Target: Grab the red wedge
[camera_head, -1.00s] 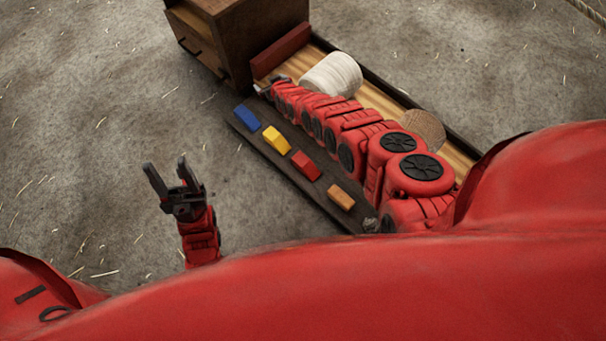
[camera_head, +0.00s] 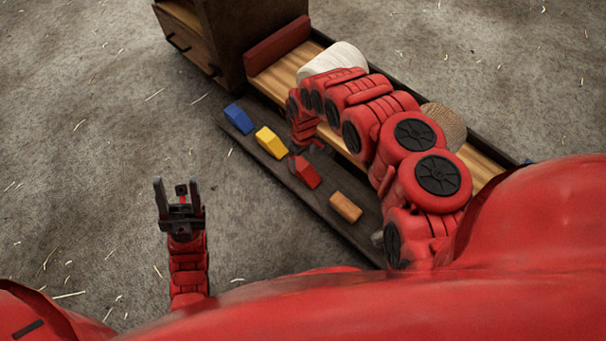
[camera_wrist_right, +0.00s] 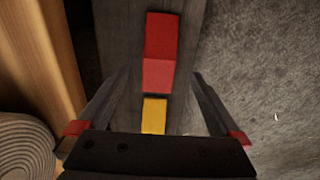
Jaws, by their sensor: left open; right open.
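The red wedge (camera_head: 309,175) lies on the dark strip along the front of the bench, between the yellow block and the orange block. In the right wrist view the red wedge (camera_wrist_right: 160,58) is ahead, roughly centred between the open fingers. My right gripper (camera_head: 306,152) is open just above the wedge's end, partly hidden by its own arm in the head view; the right wrist view shows no contact. My left gripper (camera_head: 176,184) is open and empty over the floor, well left of the bench.
A blue block (camera_head: 238,118), a yellow block (camera_head: 271,142) and an orange block (camera_head: 346,207) share the dark strip. A white coil (camera_head: 338,57) and a tan coil (camera_head: 446,122) stand behind my right arm. A wooden cabinet (camera_head: 232,45) stands at the far end.

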